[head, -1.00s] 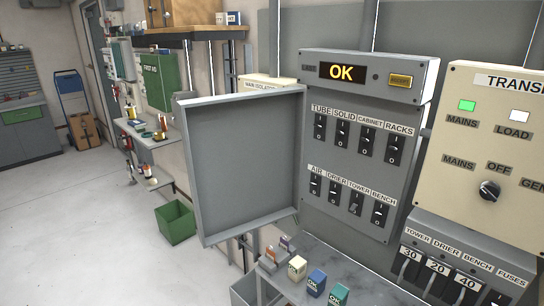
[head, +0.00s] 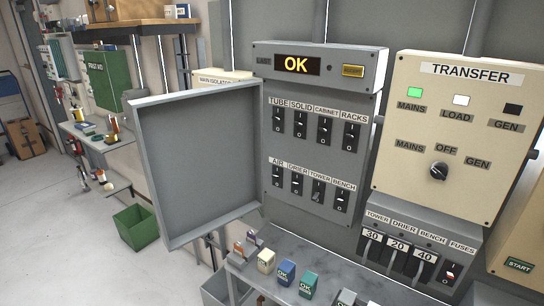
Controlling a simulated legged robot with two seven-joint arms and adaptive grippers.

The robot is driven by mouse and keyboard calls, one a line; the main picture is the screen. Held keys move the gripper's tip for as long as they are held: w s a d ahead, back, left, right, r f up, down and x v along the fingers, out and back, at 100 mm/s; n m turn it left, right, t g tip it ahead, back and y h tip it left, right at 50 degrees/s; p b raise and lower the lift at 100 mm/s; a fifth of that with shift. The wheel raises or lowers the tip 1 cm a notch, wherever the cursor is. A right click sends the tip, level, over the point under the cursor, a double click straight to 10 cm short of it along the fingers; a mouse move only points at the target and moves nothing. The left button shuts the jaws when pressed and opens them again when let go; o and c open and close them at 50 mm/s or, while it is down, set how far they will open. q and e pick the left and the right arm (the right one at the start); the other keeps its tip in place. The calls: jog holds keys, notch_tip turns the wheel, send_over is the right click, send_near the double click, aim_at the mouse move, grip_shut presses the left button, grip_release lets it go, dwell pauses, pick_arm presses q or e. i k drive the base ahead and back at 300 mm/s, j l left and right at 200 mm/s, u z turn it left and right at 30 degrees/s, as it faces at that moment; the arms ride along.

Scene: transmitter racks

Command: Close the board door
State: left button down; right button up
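The board door (head: 198,163) is a grey, shallow tray-like panel. It stands open, swung out to the left, with its inner face towards me. Its right edge meets the left side of the grey switch board (head: 312,235). The board shows two rows of black switches under labels such as TUBE, SOLID, CABINET and RACKS. A display box (head: 318,66) above it reads OK in yellow. Neither of my grippers shows in the head view.
A grey shelf (head: 330,270) below the board holds several small boxes, including a blue one (head: 286,273). A cream TRANSFER panel (head: 452,130) and a fuse unit (head: 422,243) are at the right. A green bin (head: 136,227) stands on the floor at left, near open floor.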

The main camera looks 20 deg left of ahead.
aim_at(201, 150)
jog(key=i+j+z, duration=0.15)
jog(key=j+z, duration=0.6)
jog(key=j, duration=0.2)
jog(key=j+z, duration=0.4)
jog(key=j, duration=0.15)
jog(key=j+z, duration=0.35)
jog(key=j, duration=0.15)
jog(key=k+j, duration=0.1)
jog(key=j, duration=0.4)
jog(key=k+j, duration=0.1)
jog(key=j, duration=0.4)
jog(key=k+j+z, duration=0.1)
jog(key=j, duration=0.35)
jog(key=k+j, duration=0.1)
jog(key=j, duration=0.4)
jog(key=k+j, duration=0.1)
jog(key=j, duration=0.4)
jog(key=z, duration=0.05)
